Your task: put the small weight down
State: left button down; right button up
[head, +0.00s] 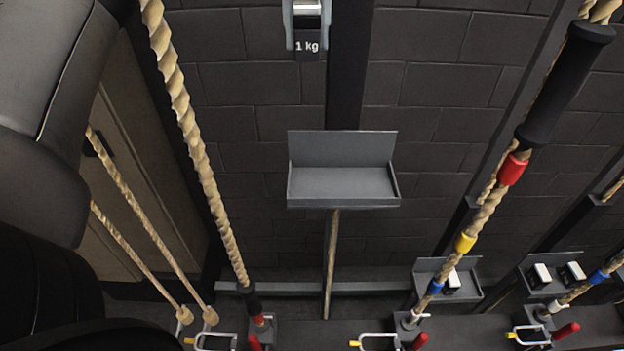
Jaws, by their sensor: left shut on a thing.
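The small weight (307,47), dark with a white "1 kg" label, shows at the top middle of the head view. My left gripper (307,30) is shut on it, with a pale finger on each side; its upper part is cut off by the frame edge. The weight is held up in front of the dark block wall. A grey shelf with a raised back (343,185) lies below it in the picture and looks empty. My right gripper is not in view.
Thick ropes run at the left (195,140) and right (487,205); the right one has coloured bands and a black sleeve (565,80). Small grey trays (428,265) hold black-and-white blocks (540,274) at lower right. Red-handled levers (419,341) line the bottom. The space above the empty shelf looks clear.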

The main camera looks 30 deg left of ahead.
pick_arm(q)
jog(key=shift+d+f, duration=0.1)
jog(key=shift+f, duration=0.3)
jog(key=b, duration=0.2)
send_over(309, 185)
notch_tip(309, 185, down, 11)
notch_tip(309, 185, down, 11)
jog(key=shift+w+p, duration=0.1)
jog(key=shift+p, duration=0.65)
jog(key=shift+f, duration=2.45)
jog(key=shift+f, duration=0.1)
jog(key=c, duration=0.7)
grip_release()
jog(key=shift+f, duration=0.1)
